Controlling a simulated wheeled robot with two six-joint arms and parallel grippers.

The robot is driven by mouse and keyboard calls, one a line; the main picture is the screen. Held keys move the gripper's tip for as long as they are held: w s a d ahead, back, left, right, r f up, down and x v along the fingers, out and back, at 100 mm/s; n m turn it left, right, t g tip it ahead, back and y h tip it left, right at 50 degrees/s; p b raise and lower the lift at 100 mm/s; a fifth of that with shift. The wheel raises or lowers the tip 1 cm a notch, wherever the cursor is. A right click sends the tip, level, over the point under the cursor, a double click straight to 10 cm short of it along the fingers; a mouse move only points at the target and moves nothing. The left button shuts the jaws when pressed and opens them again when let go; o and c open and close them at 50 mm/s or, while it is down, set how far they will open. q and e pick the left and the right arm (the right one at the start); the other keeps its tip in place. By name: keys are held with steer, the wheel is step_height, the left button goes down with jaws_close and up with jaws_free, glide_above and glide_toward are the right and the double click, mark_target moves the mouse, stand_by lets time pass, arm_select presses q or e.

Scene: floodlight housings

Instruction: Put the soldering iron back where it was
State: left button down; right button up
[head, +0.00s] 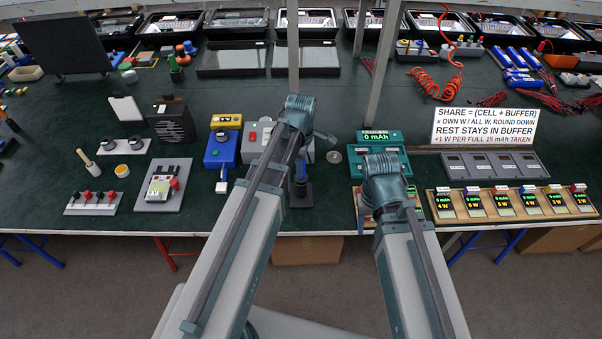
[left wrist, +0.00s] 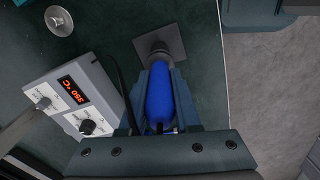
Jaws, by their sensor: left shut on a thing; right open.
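The soldering iron (left wrist: 158,98) has a blue handle, and my left gripper (left wrist: 160,75) is shut on it. Its far end points at a dark stand with a square base (left wrist: 176,38); I cannot tell whether the iron is seated in it. In the head view my left gripper (head: 301,172) is over the dark stand base (head: 300,196) near the table's front edge, with a bit of blue handle showing. A grey soldering station (left wrist: 72,98) reading 380 °C is beside the iron. My right gripper (head: 364,206) is open, largely hidden under its wrist.
A silver disc (head: 334,156) lies behind the stand. A green meter reading 0 mAh (head: 381,138) and a row of lit cells (head: 512,202) are to the right. A blue press-like device (head: 221,148) and a board on a grey plate (head: 163,186) are to the left.

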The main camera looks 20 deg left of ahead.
arm_select(q)
steer(key=shift+f, duration=0.4)
arm_select(e)
steer(key=shift+f, duration=0.35)
arm_select(q)
steer(key=shift+f, duration=0.3)
steer(key=c, duration=0.6)
jaws_free()
arm_select(e)
steer(key=shift+f, duration=0.3)
arm_select(q)
steer(key=shift+r, duration=0.1)
